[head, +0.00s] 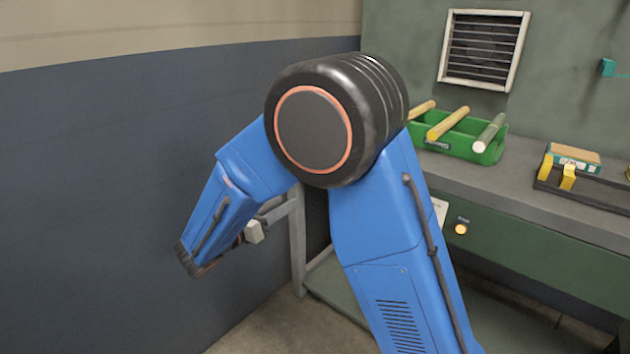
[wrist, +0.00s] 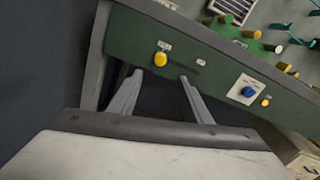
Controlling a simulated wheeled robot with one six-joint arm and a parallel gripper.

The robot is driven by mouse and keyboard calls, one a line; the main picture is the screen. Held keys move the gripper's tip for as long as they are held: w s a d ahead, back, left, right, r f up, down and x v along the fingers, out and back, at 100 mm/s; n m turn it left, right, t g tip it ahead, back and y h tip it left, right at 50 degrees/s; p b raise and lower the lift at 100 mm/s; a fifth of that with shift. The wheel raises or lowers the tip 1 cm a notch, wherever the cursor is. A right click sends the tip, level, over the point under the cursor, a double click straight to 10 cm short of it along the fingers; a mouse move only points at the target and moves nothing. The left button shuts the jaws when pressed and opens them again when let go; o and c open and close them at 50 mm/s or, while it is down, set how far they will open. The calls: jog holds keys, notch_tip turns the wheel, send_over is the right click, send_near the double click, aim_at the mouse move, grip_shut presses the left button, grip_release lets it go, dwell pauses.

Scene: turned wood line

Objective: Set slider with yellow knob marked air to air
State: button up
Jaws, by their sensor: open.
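A larger yellow knob (wrist: 160,58) sits on the green front panel (wrist: 205,75) of the bench in the wrist view. A small label is above it, too small to read. A short dark mark with another label is to its right; I cannot tell whether it is a slot. My gripper (wrist: 160,76) is open and empty, its two grey fingers pointing toward the panel. The yellow knob appears just beyond and between the fingertips, apparently not touched. In the head view my arm hides this knob, and the fingers cannot be made out.
A blue knob (wrist: 248,91) on a white plate and a small yellow button (wrist: 265,102) are further right on the panel. A green crate (head: 460,138) with wooden rods and a dark tray (head: 590,187) stand on the bench. A dark wall (head: 110,150) is close on the left.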

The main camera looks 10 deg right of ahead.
jog(key=x, duration=1.7)
jog(key=shift+d, duration=0.1)
jog(key=shift+c, duration=0.5)
grip_shut()
